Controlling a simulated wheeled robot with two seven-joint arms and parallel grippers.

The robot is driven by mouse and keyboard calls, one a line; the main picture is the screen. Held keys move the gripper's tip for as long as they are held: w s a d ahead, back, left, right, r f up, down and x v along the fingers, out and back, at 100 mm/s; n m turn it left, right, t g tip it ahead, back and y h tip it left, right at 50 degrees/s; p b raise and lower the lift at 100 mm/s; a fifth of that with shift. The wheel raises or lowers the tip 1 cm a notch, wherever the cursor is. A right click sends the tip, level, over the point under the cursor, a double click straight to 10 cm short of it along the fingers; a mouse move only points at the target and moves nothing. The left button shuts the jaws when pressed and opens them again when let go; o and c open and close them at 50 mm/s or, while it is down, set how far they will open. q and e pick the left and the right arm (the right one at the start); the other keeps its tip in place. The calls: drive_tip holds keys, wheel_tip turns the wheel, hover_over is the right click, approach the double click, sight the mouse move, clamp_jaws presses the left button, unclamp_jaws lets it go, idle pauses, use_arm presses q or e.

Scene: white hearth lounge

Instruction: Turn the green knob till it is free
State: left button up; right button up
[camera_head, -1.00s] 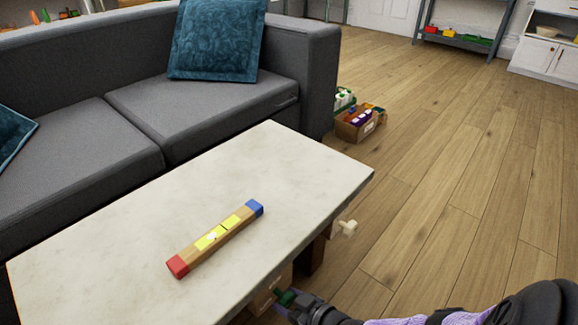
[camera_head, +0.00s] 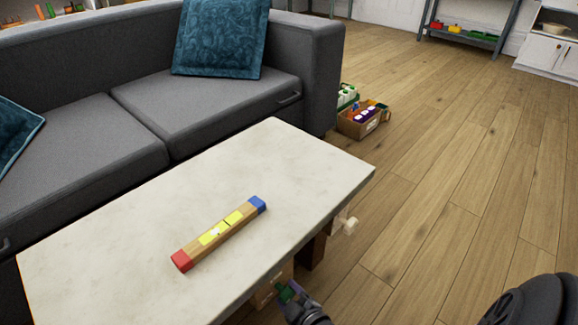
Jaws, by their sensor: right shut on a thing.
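The green knob (camera_head: 283,289) shows low in the head view, just below the right edge of the pale table (camera_head: 130,225). It sits by a wooden front (camera_head: 268,287) with a light label, under the tabletop. My right gripper (camera_head: 289,296) is shut on the green knob, and its fingers hide part of it. I cannot tell whether the knob is still joined to the wooden front. My left gripper is not in view.
A wooden bar (camera_head: 222,232) with red and blue ends lies on the table. A cream knob (camera_head: 345,225) sticks out under the table's right edge. A grey sofa (camera_head: 200,115) stands behind, with a box (camera_head: 358,125) of things beside it.

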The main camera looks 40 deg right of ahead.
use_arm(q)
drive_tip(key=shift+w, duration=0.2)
use_arm(e)
drive_tip(key=shift+n, duration=0.3)
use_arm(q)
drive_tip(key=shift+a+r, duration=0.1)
use_arm(e)
drive_tip(key=o, duration=1.3)
drive_tip(key=p+v, duration=0.1)
drive_tip(key=v, duration=0.1)
drive_tip(key=p+v, duration=0.1)
drive_tip(key=v, duration=0.1)
drive_tip(key=shift+s+a+r+p, duration=0.1)
drive_tip(key=shift+s+r+p, duration=0.1)
drive_tip(key=shift+r+p, duration=0.15)
drive_tip(key=p, duration=0.2)
approach(290, 297)
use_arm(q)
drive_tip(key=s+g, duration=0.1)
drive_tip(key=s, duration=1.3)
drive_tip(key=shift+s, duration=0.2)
use_arm(e)
drive_tip(key=shift+w+f, duration=0.3)
drive_tip(key=shift+f, duration=0.05)
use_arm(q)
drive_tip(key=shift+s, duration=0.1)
use_arm(e)
drive_tip(key=shift+s, duration=0.1)
